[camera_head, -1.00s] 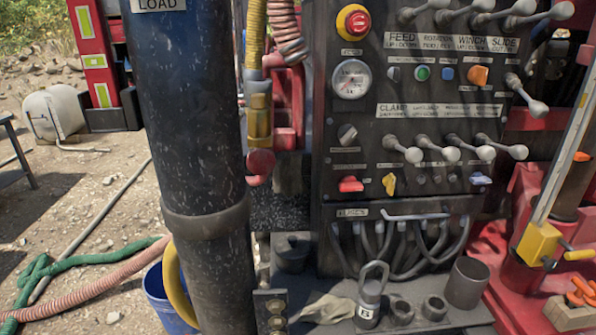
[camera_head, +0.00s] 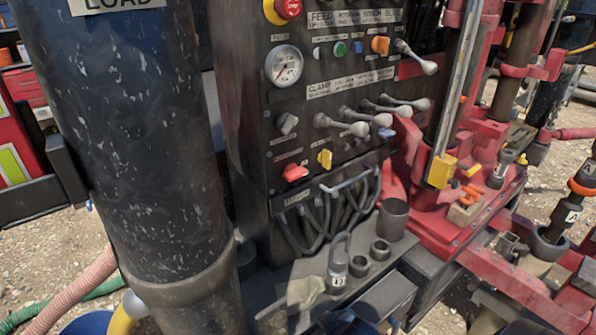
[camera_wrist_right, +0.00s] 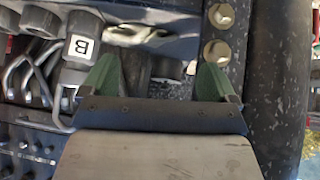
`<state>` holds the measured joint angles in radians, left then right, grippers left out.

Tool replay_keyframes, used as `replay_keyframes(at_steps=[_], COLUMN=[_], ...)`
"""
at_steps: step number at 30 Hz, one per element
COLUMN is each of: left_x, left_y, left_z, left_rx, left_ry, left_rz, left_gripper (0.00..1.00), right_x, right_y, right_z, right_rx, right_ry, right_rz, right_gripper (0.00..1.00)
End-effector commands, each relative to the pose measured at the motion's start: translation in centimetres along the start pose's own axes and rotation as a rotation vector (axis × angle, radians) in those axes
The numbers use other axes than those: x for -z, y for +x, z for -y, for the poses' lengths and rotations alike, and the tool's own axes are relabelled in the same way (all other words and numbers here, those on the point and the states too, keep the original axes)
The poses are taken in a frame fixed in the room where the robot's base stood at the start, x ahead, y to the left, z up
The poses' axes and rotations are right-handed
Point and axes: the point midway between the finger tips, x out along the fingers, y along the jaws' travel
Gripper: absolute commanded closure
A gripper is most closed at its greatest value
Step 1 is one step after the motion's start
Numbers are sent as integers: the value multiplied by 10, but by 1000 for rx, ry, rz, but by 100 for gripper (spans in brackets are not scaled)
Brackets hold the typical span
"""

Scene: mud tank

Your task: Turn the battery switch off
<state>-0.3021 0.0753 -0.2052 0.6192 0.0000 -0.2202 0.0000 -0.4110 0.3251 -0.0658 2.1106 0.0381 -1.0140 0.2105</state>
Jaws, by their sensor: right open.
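The black control panel (camera_head: 250,110) stands in the middle of the head view. Low on it are a red knob (camera_head: 294,172) and a yellow knob (camera_head: 324,158), with a grey knob (camera_head: 287,123) above them. Their small labels are too blurred to read, so I cannot tell which is the battery switch. My right gripper (camera_wrist_right: 157,76) shows only in the right wrist view. Its two green fingers are apart with nothing held between them, over the ledge with the tagged padlock (camera_wrist_right: 82,47). My left gripper is in neither view.
A thick black pipe (camera_head: 120,130) stands close at the panel's left. Grey levers (camera_head: 345,125) stick out from the panel. Below, the ledge holds the padlock (camera_head: 338,265) and an open cylinder (camera_head: 392,218). Red machinery (camera_head: 440,215) stands at the right.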

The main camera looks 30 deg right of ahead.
Motion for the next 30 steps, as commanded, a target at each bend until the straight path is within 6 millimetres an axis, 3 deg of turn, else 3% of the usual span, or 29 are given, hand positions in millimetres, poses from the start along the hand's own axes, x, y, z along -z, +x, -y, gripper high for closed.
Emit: replay_keyframes(at_steps=[1,3,6,14,18,24,30], left_x=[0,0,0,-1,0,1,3], left_y=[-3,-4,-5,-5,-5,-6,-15], left_z=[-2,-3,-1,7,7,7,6], left_rx=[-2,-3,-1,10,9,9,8], left_ry=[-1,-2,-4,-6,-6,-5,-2], left_rz=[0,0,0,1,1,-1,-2], left_gripper=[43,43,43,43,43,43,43], right_x=[25,54,98,191,233,260,283], right_y=[-15,-30,-42,-57,-74,-84,-70], right_z=[-8,-19,-40,-96,-123,-136,-136], right_rx=[-7,-14,-20,15,55,90,90], right_ry=[2,13,30,66,71,74,76], right_rz=[-64,-153,-301,-650,-807,-900,-902], right_gripper=[11,11,11,11,11,11,11])
